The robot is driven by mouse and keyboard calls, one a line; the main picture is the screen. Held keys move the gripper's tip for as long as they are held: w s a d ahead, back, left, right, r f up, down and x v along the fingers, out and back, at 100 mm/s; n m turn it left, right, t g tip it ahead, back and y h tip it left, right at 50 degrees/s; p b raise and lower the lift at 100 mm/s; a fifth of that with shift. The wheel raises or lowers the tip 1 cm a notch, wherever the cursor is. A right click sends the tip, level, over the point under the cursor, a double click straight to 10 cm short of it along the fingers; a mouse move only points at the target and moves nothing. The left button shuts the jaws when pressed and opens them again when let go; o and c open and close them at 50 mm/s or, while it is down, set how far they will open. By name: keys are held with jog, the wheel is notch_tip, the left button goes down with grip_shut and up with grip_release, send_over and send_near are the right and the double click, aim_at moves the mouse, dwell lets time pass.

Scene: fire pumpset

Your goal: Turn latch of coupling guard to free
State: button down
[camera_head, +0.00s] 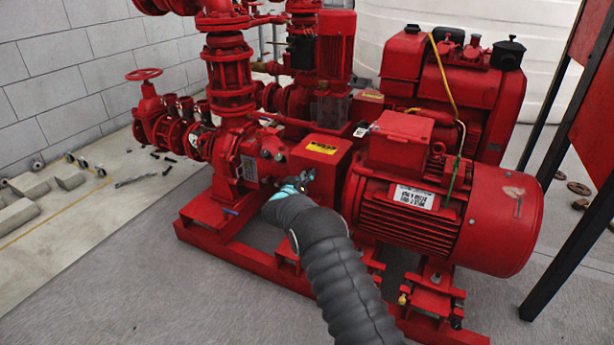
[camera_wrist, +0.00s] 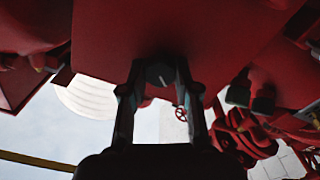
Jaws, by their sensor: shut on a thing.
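The coupling guard (camera_head: 322,160) is a red box with a yellow label on top, between the pump and the large red motor. My gripper (camera_head: 301,181) is at its near side, at the end of my grey sleeved arm. In the wrist view, the red guard face (camera_wrist: 165,28) fills the upper middle. A small dark round latch (camera_wrist: 160,73) with a pale line on it sits between the two fingers of my gripper (camera_wrist: 160,68). The fingers are closed on the latch. In the head view the latch is hidden by my gripper.
The red motor (camera_head: 425,205) stands right of the guard and the pump casing (camera_head: 240,160) left of it. The red base frame (camera_head: 215,225) runs below. Loose tools and blocks lie on the floor at left. A black post frame (camera_head: 575,240) stands at right.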

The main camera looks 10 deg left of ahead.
jog(key=n, duration=0.4)
jog(key=shift+a+p, duration=0.1)
jog(key=shift+p, duration=0.25)
jog(key=shift+n, duration=1.9)
jog(key=shift+w+a+n+p, duration=0.1)
jog(key=shift+n+p, duration=0.2)
jog(key=c, duration=0.8)
grip_release()
jog(key=shift+c, duration=0.2)
jog(key=shift+f, duration=0.1)
jog(key=v, duration=1.2)
